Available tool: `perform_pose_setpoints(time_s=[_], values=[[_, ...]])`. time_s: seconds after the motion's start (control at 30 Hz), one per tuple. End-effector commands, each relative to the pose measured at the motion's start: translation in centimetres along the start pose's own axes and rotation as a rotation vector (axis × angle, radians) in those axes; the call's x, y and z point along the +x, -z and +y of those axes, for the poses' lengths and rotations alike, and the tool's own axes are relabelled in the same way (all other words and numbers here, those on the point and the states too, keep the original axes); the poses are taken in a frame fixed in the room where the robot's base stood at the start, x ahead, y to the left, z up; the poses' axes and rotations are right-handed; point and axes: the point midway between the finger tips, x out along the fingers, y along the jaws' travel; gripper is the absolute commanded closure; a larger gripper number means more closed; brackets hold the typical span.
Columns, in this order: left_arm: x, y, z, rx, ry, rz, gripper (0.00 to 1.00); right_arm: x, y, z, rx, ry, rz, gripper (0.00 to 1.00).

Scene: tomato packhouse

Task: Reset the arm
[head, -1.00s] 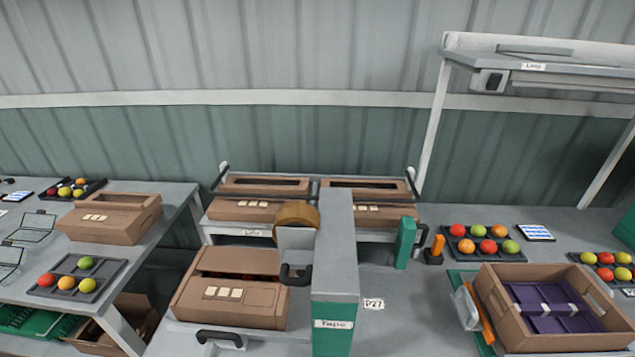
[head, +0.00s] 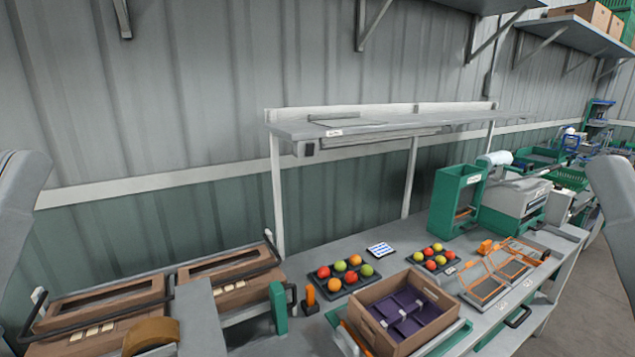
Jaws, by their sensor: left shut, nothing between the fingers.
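A grey link of my left arm (head: 20,215) stands at the left edge of the head view. A grey link of my right arm (head: 615,225) stands at the right edge. Both links are cut off by the picture and touch nothing that I can see. I cannot make out the fingers of either gripper.
The bench holds a cardboard box with purple inserts (head: 365,315), trays of tomatoes (head: 322,287), a tape dispenser (head: 205,325) and cardboard boxes (head: 228,265). Green-sided equipment (head: 455,205) stands farther right. A lamp shelf (head: 390,127) rises above the bench's back.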

Motion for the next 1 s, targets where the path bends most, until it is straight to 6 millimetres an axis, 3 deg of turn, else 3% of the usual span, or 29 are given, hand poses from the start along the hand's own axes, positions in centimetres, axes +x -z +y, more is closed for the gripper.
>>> perform_pose_setpoints(time_s=[0.03,0.17,0.6,0.8,1.0], values=[[2.7,2.5,0.0,0.001,0.000,-0.001,1.00,2.7,2.5,0.0,0.000,0.000,0.000,0.50],[6.6,6.0,0.0,0.002,0.001,-0.001,1.00,6.6,6.0,0.0,0.000,0.000,-0.001,0.50],[21.9,20.1,-0.1,0.004,0.002,-0.002,1.00,22.0,20.1,0.1,0.000,0.000,-0.001,0.50],[25.0,22.9,-0.1,0.004,0.002,-0.003,1.00,25.0,22.9,0.1,0.000,0.000,-0.002,0.50],[24.8,22.7,-0.1,0.004,0.003,-0.003,1.00,24.9,22.8,0.1,0.000,0.000,-0.002,0.50]])
